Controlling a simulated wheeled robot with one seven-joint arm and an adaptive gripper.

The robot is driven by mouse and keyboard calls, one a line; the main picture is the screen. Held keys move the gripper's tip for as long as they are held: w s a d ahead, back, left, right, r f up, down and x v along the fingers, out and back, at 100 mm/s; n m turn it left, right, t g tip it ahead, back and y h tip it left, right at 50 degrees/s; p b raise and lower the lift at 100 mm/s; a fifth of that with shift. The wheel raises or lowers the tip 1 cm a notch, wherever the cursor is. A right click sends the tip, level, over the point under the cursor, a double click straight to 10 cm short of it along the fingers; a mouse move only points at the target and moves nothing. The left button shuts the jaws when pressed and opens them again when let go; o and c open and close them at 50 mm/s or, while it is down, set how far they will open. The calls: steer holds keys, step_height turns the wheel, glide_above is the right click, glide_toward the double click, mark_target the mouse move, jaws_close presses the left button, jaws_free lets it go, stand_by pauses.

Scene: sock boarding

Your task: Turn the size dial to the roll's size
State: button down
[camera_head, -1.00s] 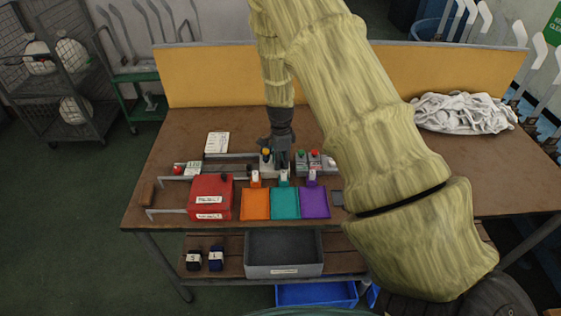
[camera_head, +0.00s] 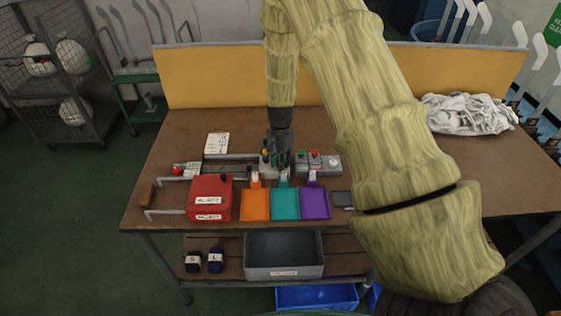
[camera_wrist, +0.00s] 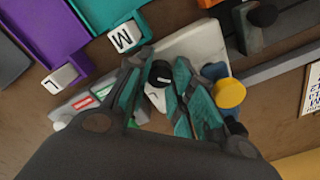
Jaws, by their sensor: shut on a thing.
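My gripper (camera_head: 279,160) is low over the control panel behind the teal tray in the head view. In the wrist view my gripper (camera_wrist: 160,84) has its teal-padded fingers on either side of the black size dial (camera_wrist: 159,71), shut on it. The dial shows a small white mark; the fingers hide part of it and of its scale. A white patch below it seems to bear a letter, unclear. On the shelf, two dark rolls stand: one labelled S (camera_head: 193,261), one labelled L (camera_head: 215,260).
Orange (camera_head: 255,204), teal (camera_head: 285,203) and purple (camera_head: 315,203) trays lie in front of the panel. A yellow knob (camera_wrist: 228,93) is close beside the fingers. A red box (camera_head: 210,196) stands left; a grey bin (camera_head: 284,271) is below. White cloth (camera_head: 466,114) lies back right.

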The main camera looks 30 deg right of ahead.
steer(key=shift+r, duration=0.1)
stand_by(0.3)
steer(key=c, duration=1.2)
jaws_free()
